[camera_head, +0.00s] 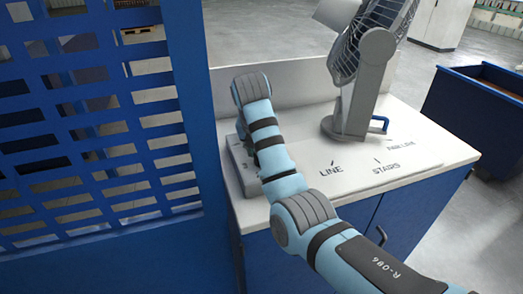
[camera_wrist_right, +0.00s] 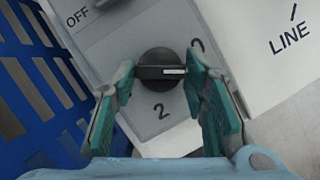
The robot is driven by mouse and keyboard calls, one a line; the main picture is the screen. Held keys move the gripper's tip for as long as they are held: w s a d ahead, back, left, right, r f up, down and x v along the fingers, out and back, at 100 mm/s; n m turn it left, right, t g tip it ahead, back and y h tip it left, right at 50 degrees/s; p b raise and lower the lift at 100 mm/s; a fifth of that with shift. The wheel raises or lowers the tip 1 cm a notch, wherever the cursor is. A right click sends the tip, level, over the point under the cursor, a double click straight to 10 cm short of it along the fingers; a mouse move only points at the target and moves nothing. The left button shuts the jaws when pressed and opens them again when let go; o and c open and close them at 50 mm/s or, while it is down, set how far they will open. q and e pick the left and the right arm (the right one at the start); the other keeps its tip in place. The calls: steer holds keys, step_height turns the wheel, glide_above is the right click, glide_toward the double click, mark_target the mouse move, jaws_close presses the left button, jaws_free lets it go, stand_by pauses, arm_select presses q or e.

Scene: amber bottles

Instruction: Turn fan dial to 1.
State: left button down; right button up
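The dial (camera_wrist_right: 160,71) is a round black knob with a bar and a white mark pointing right in the right wrist view. A "2" is printed below it, and another label above right is partly hidden and unreadable. My right gripper (camera_wrist_right: 161,68) has its teal fingers on either side of the knob, tips very close to its edges. I cannot tell whether they touch it. The grey fan (camera_head: 362,70) stands on the white counter in the head view. My right arm hides the gripper and most of the dial's panel there. My left gripper is not in view.
The white counter (camera_head: 410,150) has "LINE" and "STAIRS" printed on it. "OFF" is printed on the grey panel (camera_wrist_right: 112,38) at upper left. A blue slotted panel (camera_head: 100,120) stands close on the left. A blue bin (camera_head: 470,105) stands to the right.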

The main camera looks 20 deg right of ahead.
steer(key=c, duration=0.5)
steer(key=shift+o, duration=0.2)
